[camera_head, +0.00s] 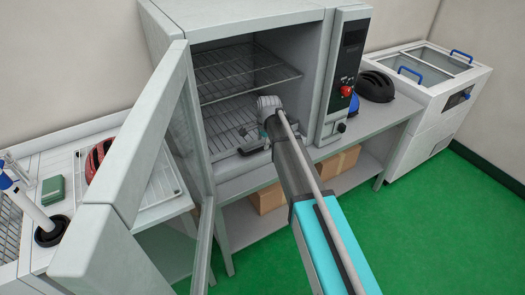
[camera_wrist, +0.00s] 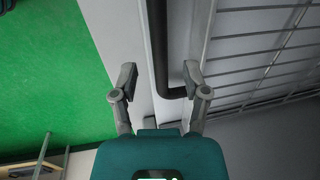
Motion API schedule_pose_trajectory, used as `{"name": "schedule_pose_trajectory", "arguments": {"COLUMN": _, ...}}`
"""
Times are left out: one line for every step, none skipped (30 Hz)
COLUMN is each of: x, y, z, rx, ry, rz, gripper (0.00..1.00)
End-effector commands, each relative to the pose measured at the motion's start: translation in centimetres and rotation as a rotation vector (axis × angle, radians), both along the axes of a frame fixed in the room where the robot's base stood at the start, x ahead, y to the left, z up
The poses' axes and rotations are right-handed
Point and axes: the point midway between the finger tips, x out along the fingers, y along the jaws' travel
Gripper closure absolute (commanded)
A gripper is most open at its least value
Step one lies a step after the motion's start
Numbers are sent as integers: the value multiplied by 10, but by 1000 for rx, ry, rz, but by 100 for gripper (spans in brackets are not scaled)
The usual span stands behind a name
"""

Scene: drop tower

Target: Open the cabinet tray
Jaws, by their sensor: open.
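The cabinet (camera_head: 240,20) stands with its glass-paned door (camera_head: 135,135) swung open to the left. Inside are an upper wire rack (camera_head: 235,75) and a lower wire rack (camera_head: 222,122); the lower one is partly hidden by my arm. My gripper (camera_head: 255,143) is at the front of the cabinet opening, low down. In the wrist view my gripper (camera_wrist: 160,78) is open, with its fingers on either side of a dark bent bar (camera_wrist: 158,45) and a pale edge. The bar runs close to the right finger; I cannot tell if they touch. Wire rack bars (camera_wrist: 265,60) lie to the right.
The cabinet stands on a grey table (camera_head: 375,125) with cardboard boxes (camera_head: 338,163) on the shelf below. A black helmet (camera_head: 375,86) lies right of it. A white chest with blue handles (camera_head: 435,85) stands further right. Green floor (camera_head: 450,230) is clear in front.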

Motion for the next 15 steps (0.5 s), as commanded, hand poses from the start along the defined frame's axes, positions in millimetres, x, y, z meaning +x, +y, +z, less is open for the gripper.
{"name": "schedule_pose_trajectory", "arguments": {"x": 1, "y": 1, "z": -8, "rx": 0, "ry": 0, "rz": 0, "gripper": 41}}
{"name": "schedule_pose_trajectory", "arguments": {"x": 1, "y": 1, "z": -11, "rx": 0, "ry": 0, "rz": 0, "gripper": 41}}
{"name": "schedule_pose_trajectory", "arguments": {"x": 2, "y": 1, "z": -14, "rx": 0, "ry": 0, "rz": 0, "gripper": 41}}
{"name": "schedule_pose_trajectory", "arguments": {"x": 2, "y": 2, "z": -16, "rx": 0, "ry": 0, "rz": 0, "gripper": 41}}
{"name": "schedule_pose_trajectory", "arguments": {"x": 3, "y": 2, "z": -18, "rx": 0, "ry": 0, "rz": 0, "gripper": 41}}
{"name": "schedule_pose_trajectory", "arguments": {"x": 3, "y": 2, "z": -20, "rx": 0, "ry": 0, "rz": 0, "gripper": 41}}
{"name": "schedule_pose_trajectory", "arguments": {"x": 3, "y": 2, "z": -22, "rx": 0, "ry": 0, "rz": 0, "gripper": 41}}
{"name": "schedule_pose_trajectory", "arguments": {"x": 4, "y": 3, "z": -24, "rx": 0, "ry": 0, "rz": 0, "gripper": 41}}
{"name": "schedule_pose_trajectory", "arguments": {"x": 4, "y": 3, "z": -26, "rx": 0, "ry": 0, "rz": 0, "gripper": 41}}
{"name": "schedule_pose_trajectory", "arguments": {"x": 4, "y": 3, "z": -27, "rx": 0, "ry": 0, "rz": 0, "gripper": 41}}
{"name": "schedule_pose_trajectory", "arguments": {"x": 4, "y": 3, "z": -28, "rx": 0, "ry": 0, "rz": 0, "gripper": 41}}
{"name": "schedule_pose_trajectory", "arguments": {"x": 5, "y": 4, "z": -29, "rx": 0, "ry": 0, "rz": 0, "gripper": 41}}
{"name": "schedule_pose_trajectory", "arguments": {"x": 5, "y": 4, "z": -30, "rx": 0, "ry": 0, "rz": 0, "gripper": 41}}
{"name": "schedule_pose_trajectory", "arguments": {"x": 5, "y": 4, "z": -31, "rx": 0, "ry": 0, "rz": 0, "gripper": 41}}
{"name": "schedule_pose_trajectory", "arguments": {"x": 5, "y": 4, "z": -32, "rx": 0, "ry": 0, "rz": 1, "gripper": 41}}
